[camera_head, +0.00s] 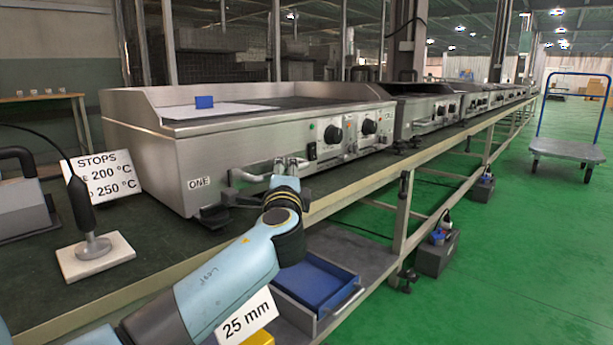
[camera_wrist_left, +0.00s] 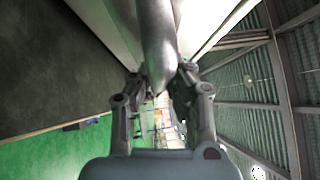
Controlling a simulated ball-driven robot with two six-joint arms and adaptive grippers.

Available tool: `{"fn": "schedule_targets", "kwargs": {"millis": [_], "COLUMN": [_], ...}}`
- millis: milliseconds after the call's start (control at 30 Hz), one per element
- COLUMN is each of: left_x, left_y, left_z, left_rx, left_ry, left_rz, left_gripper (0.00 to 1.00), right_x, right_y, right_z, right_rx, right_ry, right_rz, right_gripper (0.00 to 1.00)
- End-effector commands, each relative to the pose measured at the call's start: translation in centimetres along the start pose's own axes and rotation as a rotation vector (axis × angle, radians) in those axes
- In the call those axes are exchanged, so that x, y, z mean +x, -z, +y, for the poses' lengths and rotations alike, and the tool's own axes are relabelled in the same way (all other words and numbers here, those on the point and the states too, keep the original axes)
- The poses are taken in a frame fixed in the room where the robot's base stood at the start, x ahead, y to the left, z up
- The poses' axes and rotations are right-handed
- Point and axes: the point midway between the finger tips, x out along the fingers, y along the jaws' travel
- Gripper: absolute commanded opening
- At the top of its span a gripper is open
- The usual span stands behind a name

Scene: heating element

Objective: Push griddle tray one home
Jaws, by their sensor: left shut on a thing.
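Griddle one (camera_head: 165,160) is a steel counter unit marked ONE on its front. Its tray handle (camera_head: 240,176) is a metal bar low on that front, to the right of the label. My left gripper (camera_head: 289,163) is at the right part of this bar and shut on it. In the left wrist view, the metal bar (camera_wrist_left: 155,40) runs down between the two fingers of my left gripper (camera_wrist_left: 160,85). The gripper hides part of the tray front, and I cannot tell how far the tray stands out. My right gripper is not in view.
More griddles (camera_head: 425,112) stand in a row along the bench. A STOPS sign (camera_head: 105,178) and a probe on a white block (camera_head: 95,257) stand at the left. A blue bin (camera_head: 318,283) is on the lower shelf. A trolley (camera_head: 565,150) stands on the green floor.

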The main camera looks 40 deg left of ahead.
Motion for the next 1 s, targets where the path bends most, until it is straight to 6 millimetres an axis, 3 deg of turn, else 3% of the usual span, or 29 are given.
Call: {"fn": "schedule_targets", "kwargs": {"millis": [133,467,500,667,1000], "left_x": [1.3,1.6,1.6,1.6,1.2], "left_y": [-1.5,-1.8,-1.8,-1.8,-1.7], "left_z": [0.9,1.0,1.0,0.8,0.7], "left_rx": [0.006,0.004,0.004,0.003,-0.001], "left_ry": [-0.009,-0.010,-0.010,-0.007,-0.005], "left_rz": [-0.002,-0.005,-0.005,-0.004,-0.001], "left_gripper": [0.00,0.00,0.16,0.37,0.38], "right_x": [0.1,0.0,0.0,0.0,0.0], "right_y": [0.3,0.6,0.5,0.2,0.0], "right_z": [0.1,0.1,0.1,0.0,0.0], "right_rx": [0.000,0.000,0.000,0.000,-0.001], "right_ry": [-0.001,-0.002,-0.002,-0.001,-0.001], "right_rz": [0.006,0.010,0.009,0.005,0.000], "right_gripper": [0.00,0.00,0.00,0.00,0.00]}}
